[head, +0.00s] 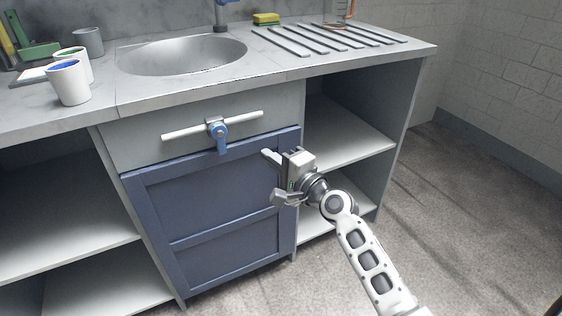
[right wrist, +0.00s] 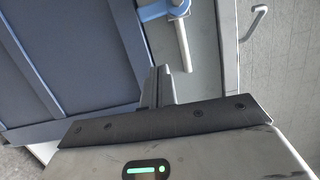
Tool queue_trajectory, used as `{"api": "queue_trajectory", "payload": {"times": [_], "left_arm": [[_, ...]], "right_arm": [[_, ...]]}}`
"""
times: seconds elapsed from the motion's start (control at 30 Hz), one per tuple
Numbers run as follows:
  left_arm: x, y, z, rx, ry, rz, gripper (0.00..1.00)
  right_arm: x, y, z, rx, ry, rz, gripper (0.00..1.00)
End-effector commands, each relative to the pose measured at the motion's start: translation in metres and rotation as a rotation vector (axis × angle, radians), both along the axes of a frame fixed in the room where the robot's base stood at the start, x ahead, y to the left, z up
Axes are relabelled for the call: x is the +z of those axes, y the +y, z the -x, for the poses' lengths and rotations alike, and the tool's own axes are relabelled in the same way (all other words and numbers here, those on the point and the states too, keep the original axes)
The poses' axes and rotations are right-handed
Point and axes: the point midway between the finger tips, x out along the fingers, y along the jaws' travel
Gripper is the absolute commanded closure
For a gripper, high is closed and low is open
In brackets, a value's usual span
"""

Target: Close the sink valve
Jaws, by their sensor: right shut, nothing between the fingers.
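The sink valve (head: 218,132) is blue and sits midway on a horizontal white pipe (head: 245,118) across the light grey panel below the sink (head: 180,55). Its blue handle points down, across the pipe. The valve also shows at the top of the right wrist view (right wrist: 165,9), partly cut off, with the white pipe (right wrist: 183,45) beside it. My right gripper (head: 270,157) is shut and empty, to the right of and below the valve, apart from it, in front of the blue door's upper right corner. Its fingers also show in the right wrist view (right wrist: 157,86). My left gripper is not in view.
A blue cabinet door (head: 220,205) is below the valve. Open shelves (head: 345,135) stand to its right and left. On the counter (head: 140,97) are white cups (head: 68,82), a metal cup (head: 89,41) and a yellow-green sponge (head: 266,18). The floor at right is clear.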

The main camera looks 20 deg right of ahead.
Motion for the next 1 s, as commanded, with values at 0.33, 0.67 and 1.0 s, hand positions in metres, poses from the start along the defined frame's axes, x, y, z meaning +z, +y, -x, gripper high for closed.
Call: {"api": "queue_trajectory", "payload": {"times": [0.33,0.67,1.0], "left_arm": [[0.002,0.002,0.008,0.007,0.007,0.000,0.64],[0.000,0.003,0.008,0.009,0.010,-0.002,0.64],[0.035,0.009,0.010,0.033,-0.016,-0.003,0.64]], "right_arm": [[0.000,-0.011,0.032,0.001,0.000,0.000,1.00],[0.000,-0.011,0.032,0.000,0.000,0.000,1.00],[0.032,-0.011,0.031,0.000,-0.001,0.000,1.00]]}}
